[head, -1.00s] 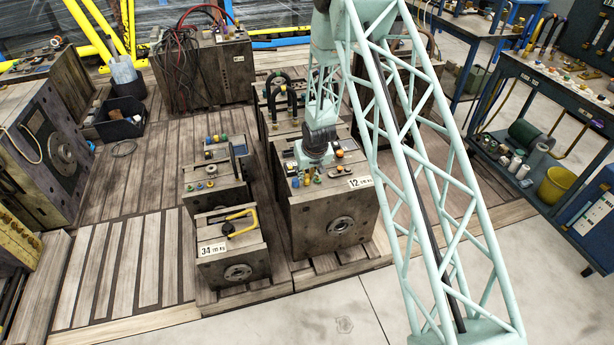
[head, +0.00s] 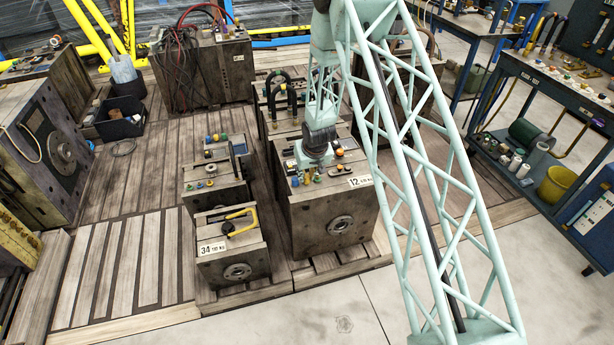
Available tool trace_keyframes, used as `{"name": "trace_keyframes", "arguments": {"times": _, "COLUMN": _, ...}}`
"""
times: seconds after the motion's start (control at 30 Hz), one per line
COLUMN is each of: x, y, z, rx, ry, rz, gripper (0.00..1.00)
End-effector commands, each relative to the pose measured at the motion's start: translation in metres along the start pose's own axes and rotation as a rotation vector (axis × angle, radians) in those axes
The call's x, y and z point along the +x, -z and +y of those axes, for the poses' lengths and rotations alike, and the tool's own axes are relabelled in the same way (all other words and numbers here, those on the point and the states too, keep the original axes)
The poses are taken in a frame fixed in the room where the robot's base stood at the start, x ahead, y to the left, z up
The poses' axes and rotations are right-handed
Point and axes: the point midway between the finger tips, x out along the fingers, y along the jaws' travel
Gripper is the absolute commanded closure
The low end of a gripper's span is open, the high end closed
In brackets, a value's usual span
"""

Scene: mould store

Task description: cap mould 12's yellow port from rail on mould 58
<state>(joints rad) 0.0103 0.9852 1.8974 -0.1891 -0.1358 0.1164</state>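Mould 12 (head: 333,222) is the dark, block-shaped mould right of centre in the head view, with a white "12" plate on its top edge. Small coloured fittings (head: 295,181) line the front of its top, yellow ones among them. My gripper (head: 312,163) points down over this top, close behind the fittings. Its fingertips are too small and too covered to show whether they are open or shut, or whether they hold a cap. I cannot read a "58" plate on any mould. A mould left of mould 12 carries a row of coloured caps (head: 205,184).
Mould 34 (head: 232,257) stands front left of mould 12, with a yellow handle on top. Black hoses arch up behind mould 12. A cable-covered mould (head: 205,75) and a black bin (head: 121,120) stand farther back. A blue bench (head: 560,95) is at right. The front floor is clear.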

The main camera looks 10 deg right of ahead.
Motion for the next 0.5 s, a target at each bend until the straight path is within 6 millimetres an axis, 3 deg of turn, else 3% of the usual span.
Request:
{"name": "trace_keyframes", "arguments": {"times": 0.17, "x": 0.0002, "y": -0.0004, "z": -0.0002, "rx": 0.000, "ry": 0.000, "rz": -0.001, "gripper": 0.88}}
{"name": "trace_keyframes", "arguments": {"times": 0.37, "x": 0.0001, "y": -0.0004, "z": -0.0002, "rx": 0.000, "ry": 0.000, "rz": -0.001, "gripper": 0.68}}
{"name": "trace_keyframes", "arguments": {"times": 0.5, "x": 0.0002, "y": -0.0004, "z": -0.0003, "rx": 0.000, "ry": 0.000, "rz": -0.001, "gripper": 0.68}}
